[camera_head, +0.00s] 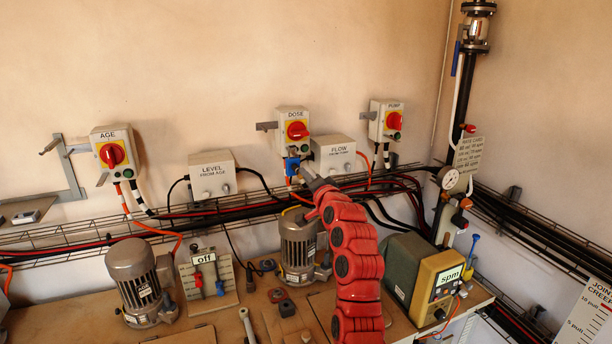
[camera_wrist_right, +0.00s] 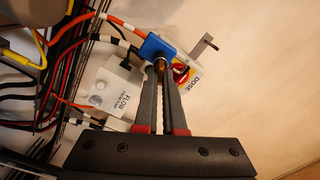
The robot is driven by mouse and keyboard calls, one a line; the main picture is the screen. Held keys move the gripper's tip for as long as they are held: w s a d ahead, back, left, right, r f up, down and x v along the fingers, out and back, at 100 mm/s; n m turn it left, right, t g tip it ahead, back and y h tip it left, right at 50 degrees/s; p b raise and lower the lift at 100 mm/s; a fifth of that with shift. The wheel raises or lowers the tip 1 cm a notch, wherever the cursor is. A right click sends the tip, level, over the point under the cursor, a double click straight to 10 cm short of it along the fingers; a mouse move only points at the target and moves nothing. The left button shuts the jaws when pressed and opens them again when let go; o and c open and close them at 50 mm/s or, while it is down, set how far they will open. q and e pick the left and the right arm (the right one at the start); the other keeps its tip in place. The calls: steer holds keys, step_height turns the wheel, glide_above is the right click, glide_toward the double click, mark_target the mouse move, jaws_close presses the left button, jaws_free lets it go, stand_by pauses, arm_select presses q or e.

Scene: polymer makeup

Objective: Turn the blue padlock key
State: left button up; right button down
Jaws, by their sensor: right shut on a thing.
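The blue padlock (camera_head: 292,166) hangs at the lower part of the DOSE switch box (camera_head: 285,119), which is on the back wall and has a red knob (camera_head: 297,130) on a yellow plate. The padlock also shows in the right wrist view (camera_wrist_right: 156,46). My right gripper (camera_head: 306,168) reaches up to it; in the right wrist view its fingers (camera_wrist_right: 160,68) are closed together at the padlock's keyed side, on a small brass-coloured key (camera_wrist_right: 159,66). The key is mostly hidden between the fingertips. My left gripper is not in view.
The FLOW box (camera_head: 335,154) is close at the right of the padlock. Cables and a wire tray (camera_head: 240,210) run below. Motors (camera_head: 142,283) and the green spm unit (camera_head: 408,262) stand on the bench. AGE (camera_head: 112,150) and PUMP (camera_head: 387,120) switch boxes flank DOSE.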

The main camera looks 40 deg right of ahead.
steer(key=shift+m+p, duration=0.75)
steer(key=shift+m, duration=0.85)
steer(key=shift+f+m, duration=0.1)
steer(key=shift+m, duration=0.2)
steer(key=c, duration=1)
jaws_free()
steer(key=b+v, duration=0.6)
steer(key=v, duration=1.1)
steer(key=shift+s+a, duration=0.1)
steer(key=shift+s, duration=0.1)
